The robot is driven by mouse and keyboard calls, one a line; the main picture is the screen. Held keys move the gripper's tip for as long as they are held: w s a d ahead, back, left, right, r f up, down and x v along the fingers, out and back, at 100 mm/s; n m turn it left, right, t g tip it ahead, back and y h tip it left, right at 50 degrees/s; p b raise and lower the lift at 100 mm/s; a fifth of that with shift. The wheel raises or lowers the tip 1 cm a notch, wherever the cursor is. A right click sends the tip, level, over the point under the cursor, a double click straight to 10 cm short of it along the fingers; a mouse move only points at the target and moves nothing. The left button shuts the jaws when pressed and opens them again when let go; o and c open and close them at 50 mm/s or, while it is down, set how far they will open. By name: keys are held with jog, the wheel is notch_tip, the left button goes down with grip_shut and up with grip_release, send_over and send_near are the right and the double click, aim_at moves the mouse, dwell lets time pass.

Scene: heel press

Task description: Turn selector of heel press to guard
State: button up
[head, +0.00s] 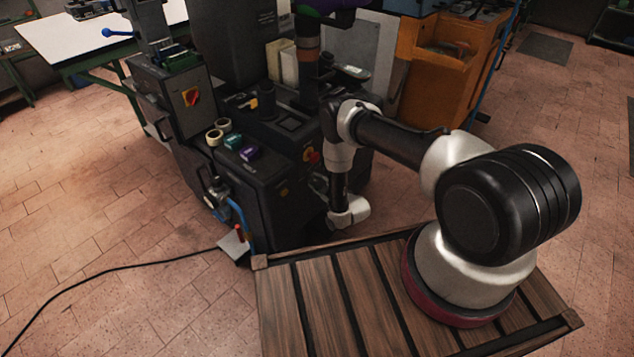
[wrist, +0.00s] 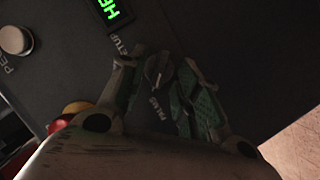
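In the wrist view, the selector (wrist: 157,69) is a small dark round knob with a lighter pointer mark, on a dark panel of the heel press. My gripper (wrist: 160,75) has its two green-padded fingers on either side of the knob. I cannot tell whether the pads touch it or a narrow gap is left. Printed labels stand around the knob; one reads SETUP, and one below it lies between the fingers, hard to read. No label can be made out as guard. In the head view, the heel press (head: 270,190) stands beyond my arm; the selector and fingertips are hidden there.
A green-lit display (wrist: 110,10) and a pale round button (wrist: 15,40) are on the panel. A red button on yellow (wrist: 62,122) lies close to my left finger. A slatted wooden platform (head: 315,300) is under my arm's base. An orange cabinet (head: 435,80) stands behind.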

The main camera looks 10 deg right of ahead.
jog(key=shift+w+a+f, duration=0.2)
jog(key=shift+w, duration=0.35)
jog(key=shift+c, duration=0.2)
grip_shut()
